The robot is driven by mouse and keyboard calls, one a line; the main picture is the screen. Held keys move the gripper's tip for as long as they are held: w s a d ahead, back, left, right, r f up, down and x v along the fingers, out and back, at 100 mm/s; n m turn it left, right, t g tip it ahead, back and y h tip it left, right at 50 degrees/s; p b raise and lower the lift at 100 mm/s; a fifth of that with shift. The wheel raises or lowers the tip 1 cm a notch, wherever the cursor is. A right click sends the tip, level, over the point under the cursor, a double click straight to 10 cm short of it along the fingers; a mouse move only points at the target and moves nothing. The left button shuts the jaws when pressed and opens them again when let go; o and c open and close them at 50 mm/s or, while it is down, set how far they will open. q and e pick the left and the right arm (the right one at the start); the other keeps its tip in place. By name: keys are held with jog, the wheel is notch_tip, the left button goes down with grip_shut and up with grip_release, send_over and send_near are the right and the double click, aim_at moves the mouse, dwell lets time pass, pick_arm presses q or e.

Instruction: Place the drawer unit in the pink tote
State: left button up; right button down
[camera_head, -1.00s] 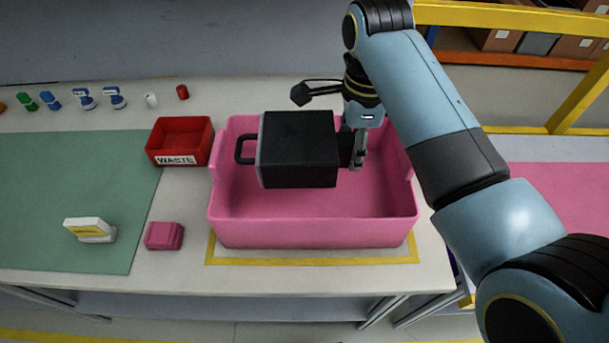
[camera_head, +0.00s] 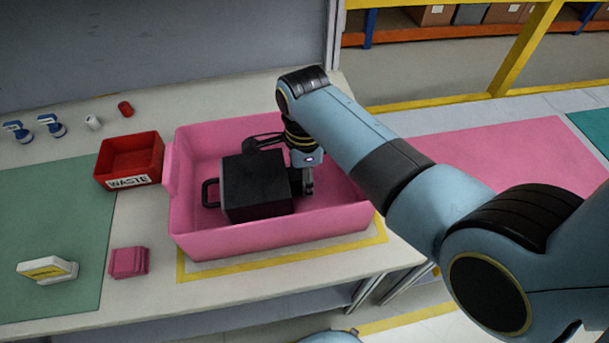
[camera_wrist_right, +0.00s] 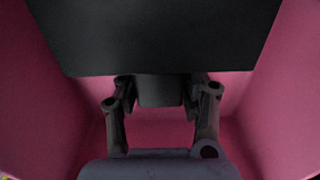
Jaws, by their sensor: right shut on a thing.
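The drawer unit (camera_head: 254,184) is a black box with a loop handle on its left side. It is inside the pink tote (camera_head: 270,236), within its walls; whether it touches the tote floor I cannot tell. My right gripper (camera_head: 307,186) is at the unit's right side, shut on a small block projecting from it. In the right wrist view the fingers (camera_wrist_right: 160,95) clasp that block, and the dark drawer unit (camera_wrist_right: 155,35) fills the top with pink tote walls (camera_wrist_right: 40,110) around it. My left gripper is not in view.
A red waste bin (camera_head: 130,160) stands left of the tote. Yellow tape (camera_head: 300,258) borders the tote.

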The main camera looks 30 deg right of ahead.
jog(key=shift+f, duration=0.1)
jog(key=c, duration=0.8)
grip_release()
notch_tip(320, 180, up, 12)
jog(key=shift+r, duration=0.15)
